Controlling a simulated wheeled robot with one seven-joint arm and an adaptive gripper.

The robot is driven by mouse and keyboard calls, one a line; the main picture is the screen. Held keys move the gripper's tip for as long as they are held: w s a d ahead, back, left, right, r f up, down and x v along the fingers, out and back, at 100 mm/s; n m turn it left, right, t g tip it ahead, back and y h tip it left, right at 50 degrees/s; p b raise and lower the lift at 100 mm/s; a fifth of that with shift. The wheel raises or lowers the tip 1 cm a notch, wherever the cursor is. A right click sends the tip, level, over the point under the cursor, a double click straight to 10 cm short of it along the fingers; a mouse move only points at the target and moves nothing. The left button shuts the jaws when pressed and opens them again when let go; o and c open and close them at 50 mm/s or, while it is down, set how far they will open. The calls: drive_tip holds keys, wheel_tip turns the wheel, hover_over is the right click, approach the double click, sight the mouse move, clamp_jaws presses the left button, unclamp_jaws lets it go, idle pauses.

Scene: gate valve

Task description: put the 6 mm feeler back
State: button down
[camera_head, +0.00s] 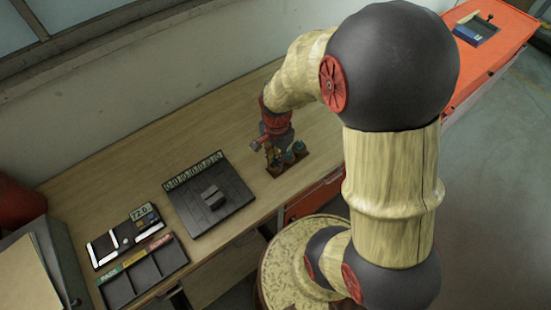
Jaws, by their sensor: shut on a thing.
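My gripper (277,148) is at the far end of my arm, over the left part of a small brown rack (273,171) near the table's right side. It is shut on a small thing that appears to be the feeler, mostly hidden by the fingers. Feelers with teal tops (298,147) stand in the rack just right of the fingers. The view is too small to read any size marks or to tell whether the held feeler touches the rack.
Further left are a tray (104,250) with a "72.0" display and a bin (146,272) with coloured labels. Bare wood lies between plate and rack.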

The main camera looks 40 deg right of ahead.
drive_tip(key=w+f, duration=0.1)
drive_tip(key=f, duration=0.1)
drive_tip(key=w+d+f, duration=0.1)
drive_tip(key=w+f, duration=0.1)
drive_tip(key=w+d+f, duration=0.1)
drive_tip(key=f, duration=0.1)
drive_tip(key=shift+w+d, duration=0.15)
drive_tip(key=shift+d, duration=0.05)
drive_tip(key=shift+f, duration=1.45)
drive_tip(key=shift+f, duration=0.2)
drive_tip(key=c, duration=1.8)
unclamp_jaws()
drive_tip(key=shift+o, duration=0.2)
drive_tip(key=shift+r, duration=0.1)
